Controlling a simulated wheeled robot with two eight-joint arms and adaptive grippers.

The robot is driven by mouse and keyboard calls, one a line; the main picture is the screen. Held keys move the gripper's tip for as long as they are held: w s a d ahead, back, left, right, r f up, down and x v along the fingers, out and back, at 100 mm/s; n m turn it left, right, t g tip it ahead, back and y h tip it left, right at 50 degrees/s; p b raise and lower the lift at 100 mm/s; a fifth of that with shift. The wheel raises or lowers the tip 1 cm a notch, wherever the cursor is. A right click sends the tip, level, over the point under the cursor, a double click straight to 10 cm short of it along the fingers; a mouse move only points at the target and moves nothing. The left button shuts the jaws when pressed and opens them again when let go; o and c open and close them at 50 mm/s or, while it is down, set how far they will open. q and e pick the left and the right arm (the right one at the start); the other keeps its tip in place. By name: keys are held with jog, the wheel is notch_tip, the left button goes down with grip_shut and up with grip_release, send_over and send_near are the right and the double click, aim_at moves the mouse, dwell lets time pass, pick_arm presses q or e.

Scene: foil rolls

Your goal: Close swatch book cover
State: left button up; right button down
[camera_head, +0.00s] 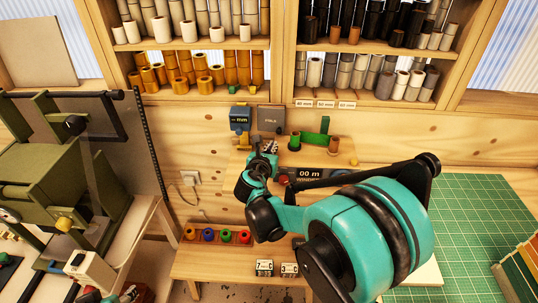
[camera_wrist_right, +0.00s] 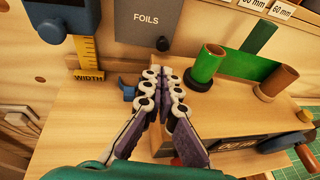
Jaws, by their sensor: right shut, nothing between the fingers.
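A grey panel lettered FOILS (camera_head: 271,119) stands upright against the wooden back board, and looks like the swatch book cover. It fills the top middle of the right wrist view (camera_wrist_right: 165,22), with a small dark knob (camera_wrist_right: 163,44) at its lower edge. I cannot tell whether it is open or closed. My right gripper (camera_head: 268,148) is in front of and below the panel, apart from it. In the right wrist view its fingers (camera_wrist_right: 163,82) are together and empty, pointing toward the panel. My left gripper is not in view.
A blue gauge (camera_wrist_right: 62,18) with a yellow WIDTH scale hangs left of the panel. A green cutting mat (camera_head: 470,215) lies at the right.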

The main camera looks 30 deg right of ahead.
aim_at(280, 132)
jog(key=x, duration=0.4)
jog(key=shift+w+d+r+b, duration=0.2)
jog(key=shift+w+d+b, duration=0.1)
jog(key=shift+d+b, duration=0.05)
jog(key=shift+w+d+r, duration=0.1)
jog(key=shift+w+d, duration=0.35)
jog(key=shift+w, duration=0.15)
jog(key=shift+w+d, duration=0.4)
jog(key=shift+d, duration=0.4)
jog(key=shift+r, duration=0.15)
